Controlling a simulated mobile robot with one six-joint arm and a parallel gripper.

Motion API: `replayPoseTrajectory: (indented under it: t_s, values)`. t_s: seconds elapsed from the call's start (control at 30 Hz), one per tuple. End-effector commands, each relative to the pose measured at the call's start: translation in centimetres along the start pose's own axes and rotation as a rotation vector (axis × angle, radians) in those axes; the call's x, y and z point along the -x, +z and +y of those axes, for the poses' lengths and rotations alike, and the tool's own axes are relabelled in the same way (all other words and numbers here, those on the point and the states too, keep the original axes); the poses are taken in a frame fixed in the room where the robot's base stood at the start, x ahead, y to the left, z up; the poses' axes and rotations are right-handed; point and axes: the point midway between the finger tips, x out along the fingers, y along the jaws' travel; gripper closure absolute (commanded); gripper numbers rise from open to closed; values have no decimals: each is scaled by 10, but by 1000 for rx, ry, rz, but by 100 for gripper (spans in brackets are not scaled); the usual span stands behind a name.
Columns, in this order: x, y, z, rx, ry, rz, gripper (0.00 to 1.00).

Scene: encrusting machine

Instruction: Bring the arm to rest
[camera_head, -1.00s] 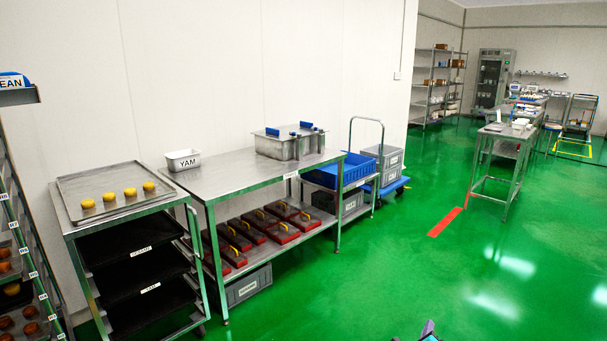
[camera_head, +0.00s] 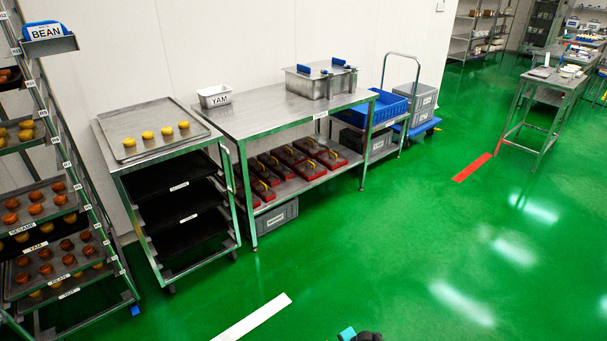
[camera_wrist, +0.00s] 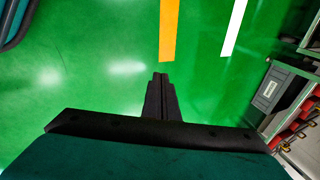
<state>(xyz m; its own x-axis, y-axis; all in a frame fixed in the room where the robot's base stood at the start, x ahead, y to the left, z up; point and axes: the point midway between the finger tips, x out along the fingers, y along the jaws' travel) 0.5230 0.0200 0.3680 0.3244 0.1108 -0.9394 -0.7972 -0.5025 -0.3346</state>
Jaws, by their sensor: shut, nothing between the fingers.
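My gripper (camera_wrist: 160,82) shows in the wrist view as a dark narrow pair of fingers pressed together, with nothing between them. It points out over bare green floor and touches nothing. In the head view only a small teal and dark piece at the bottom edge shows, probably part of my arm; the rest of the arm is out of the picture.
A steel table (camera_head: 268,118) with a YAM bin (camera_head: 214,97) stands beside a tray cart (camera_head: 125,157). A tall rack (camera_head: 88,205) with filled trays is at the left. The green floor (camera_head: 380,240) in front is clear. A grey crate (camera_wrist: 270,90) shows at right.

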Motion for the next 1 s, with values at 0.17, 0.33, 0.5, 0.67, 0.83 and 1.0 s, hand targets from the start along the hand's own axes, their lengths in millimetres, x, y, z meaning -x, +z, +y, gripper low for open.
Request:
replayPoseTrajectory:
  t_s: [0.17, 0.33, 0.5, 0.67, 0.83, 1.0]
  values:
    - [12, 41, 54, 242, 174, -133, 100]
    - [30, 64, 103, 453, 319, -270, 100]
    - [56, 77, 143, 655, 440, -425, 100]
    - [80, 87, 171, 822, 517, -580, 100]
    - [91, 93, 180, 915, 522, -667, 100]
    - [90, 93, 180, 940, 513, -674, 100]
